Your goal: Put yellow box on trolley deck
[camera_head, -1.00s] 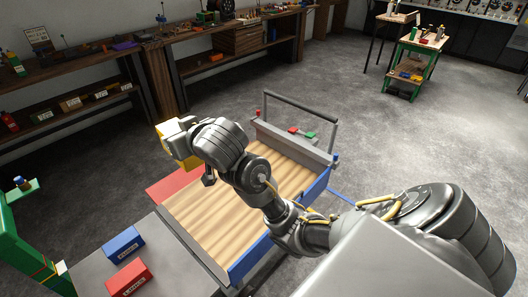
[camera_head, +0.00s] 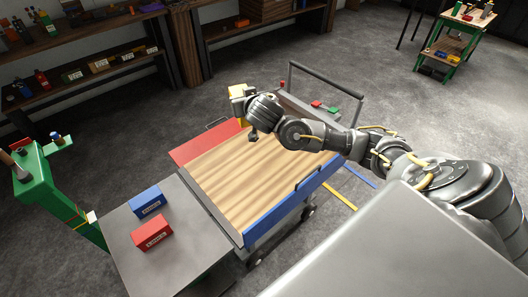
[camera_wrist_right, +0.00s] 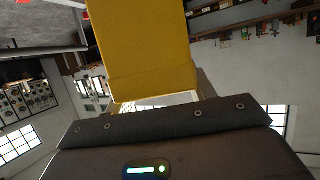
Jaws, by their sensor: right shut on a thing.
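The yellow box (camera_head: 238,101) is held by my right gripper (camera_head: 243,98) near the far left corner of the trolley. In the right wrist view the yellow box (camera_wrist_right: 145,50) fills the upper middle, against the gripper; the fingertips are mostly hidden. The trolley deck (camera_head: 235,185) is pale, ribbed wood and its visible part is bare. The box appears raised above the deck's far left edge; its exact height is hard to tell. My left gripper is out of view.
The trolley has a red side panel (camera_head: 200,146), a blue side panel (camera_head: 285,213) and a handle (camera_head: 327,88). A grey table (camera_head: 130,225) in front holds a blue box (camera_head: 147,201) and a red box (camera_head: 152,234). A green post (camera_head: 50,185) stands at left.

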